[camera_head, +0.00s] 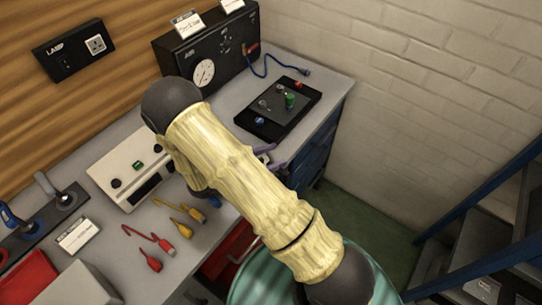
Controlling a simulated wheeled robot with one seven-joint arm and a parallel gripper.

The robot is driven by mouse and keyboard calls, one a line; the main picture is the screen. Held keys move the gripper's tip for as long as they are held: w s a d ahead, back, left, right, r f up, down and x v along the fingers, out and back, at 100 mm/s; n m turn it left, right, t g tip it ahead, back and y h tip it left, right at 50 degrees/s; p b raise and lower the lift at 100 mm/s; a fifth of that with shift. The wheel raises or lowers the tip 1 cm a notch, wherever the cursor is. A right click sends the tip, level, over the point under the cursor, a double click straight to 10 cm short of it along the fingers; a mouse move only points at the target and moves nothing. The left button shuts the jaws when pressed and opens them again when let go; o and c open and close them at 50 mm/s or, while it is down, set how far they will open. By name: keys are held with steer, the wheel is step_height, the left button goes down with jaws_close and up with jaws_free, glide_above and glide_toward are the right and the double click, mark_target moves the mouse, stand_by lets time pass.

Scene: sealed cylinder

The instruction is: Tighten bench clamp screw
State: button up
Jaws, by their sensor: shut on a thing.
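My arm, in pale wrinkled covering with dark joints, crosses the middle of the head view from the lower right to the upper left, then folds back down behind itself. My gripper is hidden behind the arm, so its fingers and anything between them do not show. A small purple piece (265,151) shows at the bench's front edge, just right of the arm. It may be part of the bench clamp, but most of it is covered. I cannot make out the clamp screw.
The grey bench (228,99) holds a black gauge panel (218,52), a black box with a green knob (279,107) and a cream instrument (127,168). Red leads (149,248) and yellow leads (184,222) lie in front. A teal round thing (262,279) stands below; blue stairs (480,222) are at right.

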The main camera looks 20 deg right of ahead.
steer(key=m+g, duration=0.3)
steer(key=g, duration=0.1)
steer(key=m+g+y, duration=0.1)
steer(key=m+g, duration=0.2)
steer(key=g, duration=0.2)
steer(key=m+g+y, duration=0.2)
steer(key=g, duration=0.1)
steer(key=m+g+y, duration=0.1)
steer(key=m+g, duration=0.1)
steer(key=g, duration=0.1)
steer(key=shift+y+b, duration=0.35)
steer(key=shift+y, duration=0.05)
steer(key=shift+r+m+g+y, duration=0.1)
steer(key=shift+m+g+y, duration=1)
steer(key=shift+m+y, duration=0.1)
steer(key=o, duration=1)
